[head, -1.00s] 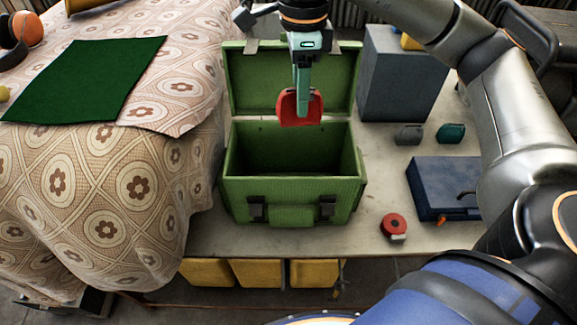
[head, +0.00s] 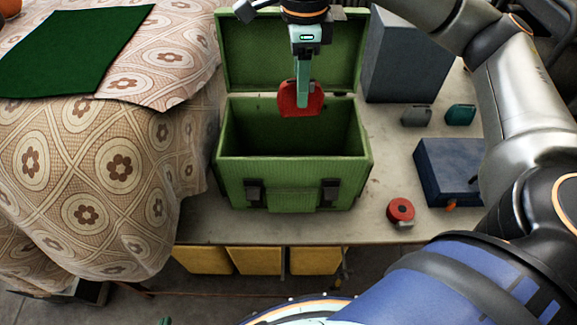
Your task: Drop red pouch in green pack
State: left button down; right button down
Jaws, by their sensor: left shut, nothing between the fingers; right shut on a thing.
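The green pack (head: 290,180) is an open box on the bench, with its lid (head: 235,60) standing up at the back. Its dark inside looks empty where I can see it. My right gripper (head: 303,98) points down, shut on the red pouch (head: 288,99). The pouch hangs upright in front of the lid, overlapping the back of the opening in the picture. Its exact height above the rim is hard to tell. A small teal tip at the bottom edge appears to be my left gripper (head: 165,321); the rest is out of frame.
Right of the pack are a tall grey box (head: 405,55), a grey piece (head: 416,116), a teal piece (head: 460,115), a dark blue case (head: 445,165) and a red tape roll (head: 400,210). A patterned cloth (head: 90,180) with a dark green mat (head: 75,50) lies left. Yellow bins (head: 255,260) sit below.

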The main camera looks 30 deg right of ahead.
jog(key=shift+c, duration=1.7)
grip_release()
jog(key=shift+r, duration=0.3)
notch_tip(320, 180, up, 12)
jog(key=p, duration=0.2)
jog(key=shift+p, duration=0.35)
jog(key=shift+s+f, duration=0.1)
jog(key=shift+f, duration=0.05)
